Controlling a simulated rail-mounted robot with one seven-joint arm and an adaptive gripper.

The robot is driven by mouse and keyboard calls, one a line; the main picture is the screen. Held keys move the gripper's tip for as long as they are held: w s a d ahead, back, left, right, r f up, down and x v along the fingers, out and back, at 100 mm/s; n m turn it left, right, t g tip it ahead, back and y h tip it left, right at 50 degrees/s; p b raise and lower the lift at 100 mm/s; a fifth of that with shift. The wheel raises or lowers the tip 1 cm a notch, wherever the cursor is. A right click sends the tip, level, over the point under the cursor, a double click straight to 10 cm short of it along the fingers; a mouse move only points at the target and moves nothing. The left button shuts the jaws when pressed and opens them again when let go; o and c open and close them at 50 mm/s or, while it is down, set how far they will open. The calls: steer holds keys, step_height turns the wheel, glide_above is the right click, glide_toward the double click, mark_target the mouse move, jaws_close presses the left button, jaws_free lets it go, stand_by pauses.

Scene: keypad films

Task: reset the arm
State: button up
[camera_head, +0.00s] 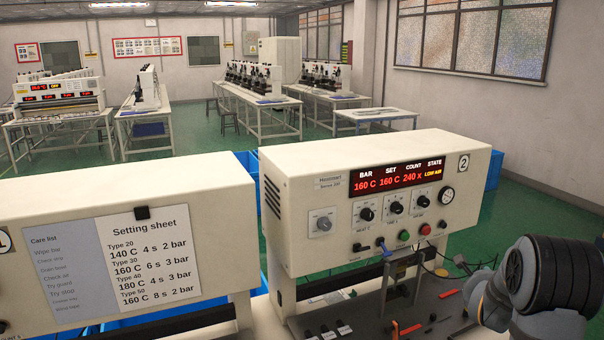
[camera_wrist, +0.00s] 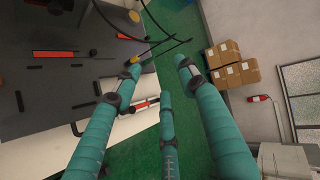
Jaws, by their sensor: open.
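My arm (camera_head: 525,285) shows at the lower right of the head view, beside the front of machine 2; the fingers are not clearly visible there. In the wrist view my gripper (camera_wrist: 157,75) has its teal fingers spread apart with nothing between them. The fingers point past the edge of a grey work surface (camera_wrist: 60,75), over the green floor.
A setting sheet (camera_head: 152,250) and care list hang on the cream machine at left. Red-handled tools (camera_wrist: 55,54) and black cables (camera_wrist: 160,40) lie near the fingers. Cardboard boxes (camera_wrist: 232,75) stand against the wall. White tables (camera_head: 260,110) with equipment stand farther back.

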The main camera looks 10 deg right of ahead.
steer(key=w+a+r+n+t+y, duration=0.3)
steer(key=w+a+r+n+t, duration=0.5)
steer(key=r, duration=0.3)
steer(key=w+a+n+y+b, duration=0.3)
steer(key=a+n+y, duration=0.5)
steer(key=a, duration=0.5)
steer(key=r+n+b, duration=0.1)
steer(key=n, duration=0.1)
steer(key=shift+a+n+t, duration=0.3)
steer(key=shift+w+f, duration=0.1)
